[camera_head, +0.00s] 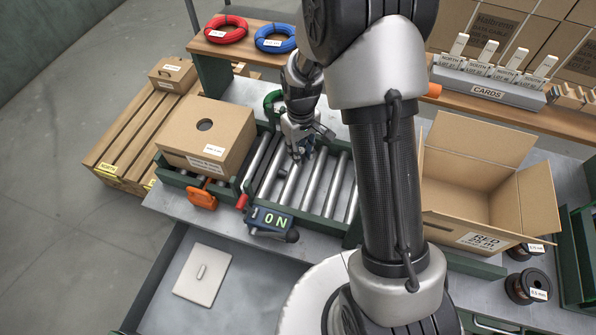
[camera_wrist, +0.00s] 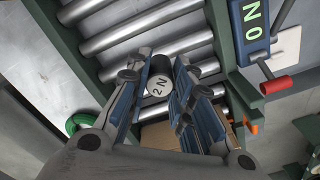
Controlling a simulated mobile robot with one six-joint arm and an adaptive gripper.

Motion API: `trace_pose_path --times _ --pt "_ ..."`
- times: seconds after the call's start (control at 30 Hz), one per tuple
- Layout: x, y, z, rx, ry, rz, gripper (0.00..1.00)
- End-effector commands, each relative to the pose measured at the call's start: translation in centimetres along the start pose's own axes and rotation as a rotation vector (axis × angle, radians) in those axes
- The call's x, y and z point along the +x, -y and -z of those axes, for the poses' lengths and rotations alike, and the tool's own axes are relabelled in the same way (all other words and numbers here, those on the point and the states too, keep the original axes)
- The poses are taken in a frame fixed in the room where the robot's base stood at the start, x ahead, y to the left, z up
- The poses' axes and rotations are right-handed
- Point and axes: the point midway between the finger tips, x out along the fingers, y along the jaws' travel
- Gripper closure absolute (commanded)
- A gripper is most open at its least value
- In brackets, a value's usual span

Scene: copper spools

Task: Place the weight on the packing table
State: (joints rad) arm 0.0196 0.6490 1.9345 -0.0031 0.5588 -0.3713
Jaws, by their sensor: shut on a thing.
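The weight (camera_wrist: 157,87), a small dark cylinder with a pale end marked "2 N", is between the fingers of my gripper (camera_wrist: 166,75) in the wrist view. My gripper (camera_head: 298,150) is shut on it, over the roller section in the head view. The weight itself is mostly hidden there by the fingers. I cannot tell whether it touches the rollers (camera_head: 333,182). The packing table (camera_head: 172,206) has a grey top around the green-framed rollers. A display (camera_head: 270,219) at the rollers' front edge reads "0 N".
A closed carton (camera_head: 205,140) stands left of the rollers, an open carton (camera_head: 480,195) right. Dark spools (camera_head: 528,287) sit at the right. An open drawer holds a flat plate (camera_head: 203,275). A shelf behind carries red and blue coils (camera_head: 275,39) and a card rack (camera_head: 488,84).

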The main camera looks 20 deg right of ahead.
Motion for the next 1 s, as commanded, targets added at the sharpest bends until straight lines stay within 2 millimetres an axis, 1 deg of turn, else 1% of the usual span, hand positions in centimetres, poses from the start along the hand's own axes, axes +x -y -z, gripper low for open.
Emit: trace_pose_path --times 0.03,0.1,0.2,0.3,0.47,0.53,0.73,0.8,1.0 --pt "1.8 0.0 -0.1 0.000 0.005 0.002 1.00" --pt "3.6 0.0 -0.1 0.000 0.004 0.001 1.00" --pt "5.6 0.0 0.0 0.001 0.001 0.000 1.00" --pt "6.9 0.0 0.0 0.001 0.000 0.000 1.00" --pt "7.8 0.0 0.1 0.001 -0.002 -0.001 1.00" --pt "8.5 0.0 0.0 0.001 0.000 0.000 1.00" --pt "11.5 0.0 0.0 0.001 0.000 0.000 1.00" --pt "11.9 0.0 0.1 0.001 -0.001 -0.001 1.00" --pt "11.8 0.0 0.1 0.001 -0.002 -0.001 1.00"
